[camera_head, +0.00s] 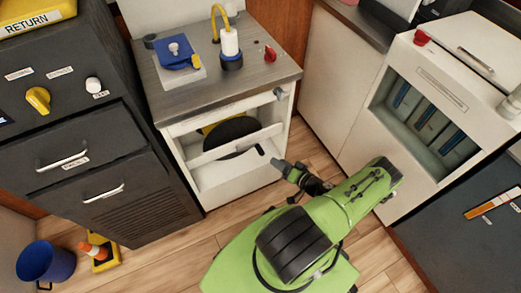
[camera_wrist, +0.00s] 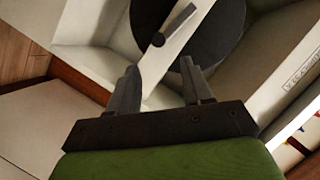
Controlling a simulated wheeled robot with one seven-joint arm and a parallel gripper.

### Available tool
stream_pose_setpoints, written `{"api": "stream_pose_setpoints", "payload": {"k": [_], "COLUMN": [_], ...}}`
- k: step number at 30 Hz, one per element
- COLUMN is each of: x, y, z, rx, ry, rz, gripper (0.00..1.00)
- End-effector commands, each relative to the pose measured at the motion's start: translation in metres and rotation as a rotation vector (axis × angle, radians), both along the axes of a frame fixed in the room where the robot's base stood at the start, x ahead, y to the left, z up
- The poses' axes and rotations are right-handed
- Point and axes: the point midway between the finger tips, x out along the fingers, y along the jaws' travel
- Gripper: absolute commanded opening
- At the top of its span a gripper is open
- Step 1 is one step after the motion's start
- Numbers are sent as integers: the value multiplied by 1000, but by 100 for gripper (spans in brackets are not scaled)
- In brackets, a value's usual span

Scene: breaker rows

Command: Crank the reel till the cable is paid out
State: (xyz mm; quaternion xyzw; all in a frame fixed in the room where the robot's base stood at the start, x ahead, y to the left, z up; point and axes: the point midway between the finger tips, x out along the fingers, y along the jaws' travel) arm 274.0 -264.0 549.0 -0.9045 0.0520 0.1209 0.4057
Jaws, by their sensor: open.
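A large black disc, which looks like the reel (camera_head: 232,137), sits in the open front of the white cabinet (camera_head: 190,176), with yellow behind its edge. A white bar (camera_head: 203,154) crosses in front of it. The disc also shows in the wrist view (camera_wrist: 222,30), where a small dark lever (camera_wrist: 178,24) sits on the white bar. My gripper (camera_head: 281,168) is just right of the cabinet opening. In the wrist view my gripper (camera_wrist: 160,78) is open and empty, its fingers either side of the bar's lower part in the picture. Whether they touch it, I cannot tell.
On the cabinet top are a blue block (camera_head: 176,54), a white cylinder with a yellow cable (camera_head: 230,45) and a red knob (camera_head: 270,53). Dark drawers (camera_head: 75,165) stand left, a white unit (camera_head: 440,100) right. A blue bucket (camera_head: 46,265) is on the floor.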

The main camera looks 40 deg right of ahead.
Motion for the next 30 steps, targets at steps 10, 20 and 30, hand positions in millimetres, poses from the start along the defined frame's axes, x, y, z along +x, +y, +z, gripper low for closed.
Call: {"api": "stream_pose_setpoints", "payload": {"k": [10,20,30], "x": [83,108,107], "y": [1,1,1], "z": [-27,-31,-31], "rx": [-1,0,0], "ry": [1,4,4], "rz": [2,0,0], "gripper": [50,50,18]}}
